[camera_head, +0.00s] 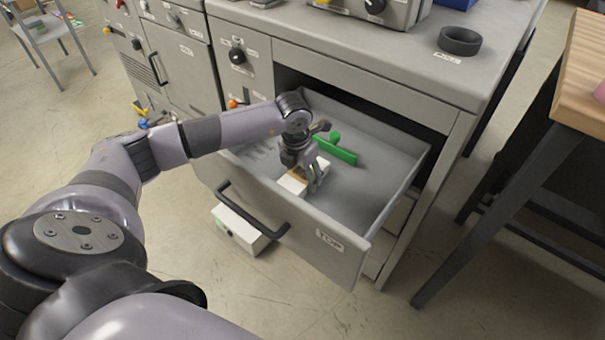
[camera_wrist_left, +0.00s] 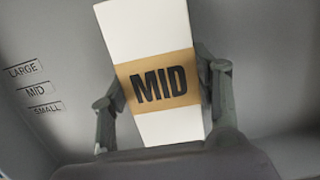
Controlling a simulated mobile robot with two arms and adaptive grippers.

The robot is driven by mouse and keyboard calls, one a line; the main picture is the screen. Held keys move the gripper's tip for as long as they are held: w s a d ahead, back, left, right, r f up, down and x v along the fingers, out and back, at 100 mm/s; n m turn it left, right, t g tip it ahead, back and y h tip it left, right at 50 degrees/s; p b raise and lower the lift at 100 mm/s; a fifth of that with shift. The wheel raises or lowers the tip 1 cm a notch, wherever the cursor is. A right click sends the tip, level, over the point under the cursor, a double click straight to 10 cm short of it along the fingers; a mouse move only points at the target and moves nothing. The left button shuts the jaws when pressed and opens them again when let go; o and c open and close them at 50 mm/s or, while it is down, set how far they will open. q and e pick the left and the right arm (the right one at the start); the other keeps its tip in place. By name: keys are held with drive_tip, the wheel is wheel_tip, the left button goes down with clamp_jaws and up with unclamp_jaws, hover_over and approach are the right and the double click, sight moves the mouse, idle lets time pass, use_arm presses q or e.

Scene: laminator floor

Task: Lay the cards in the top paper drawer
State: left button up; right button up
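The top paper drawer (camera_head: 385,185) is pulled out of the grey cabinet, and its front carries a "TOP" label. My left gripper (camera_head: 314,176) points down inside it, toward the front left part. A white pack of cards (camera_head: 293,184) with a brown band is between its fingers. In the left wrist view the band on the pack (camera_wrist_left: 158,85) reads "MID", and a finger meets each long side. Whether the pack rests on the drawer floor is hard to tell. A green divider with a knob (camera_head: 337,150) stands in the drawer behind the gripper. My right gripper is out of view.
Labels "LARGE", "MID" and "SMALL" (camera_wrist_left: 35,91) mark a drawer surface left of the pack. A white box (camera_head: 240,230) sits below the drawer. A black ring (camera_head: 460,40) lies on the cabinet top. A wooden table (camera_head: 582,75) stands at right. The drawer's right side is clear.

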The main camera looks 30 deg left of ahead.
sight(298, 178)
use_arm(q)
drive_tip(key=o, duration=0.5)
drive_tip(key=shift+c, duration=0.2)
drive_tip(key=shift+r, duration=0.25)
wheel_tip(298, 178, up, 12)
drive_tip(key=s+b, duration=0.1)
drive_tip(key=shift+s+f, duration=0.15)
drive_tip(key=shift+s, duration=0.2)
drive_tip(key=shift+a, duration=0.1)
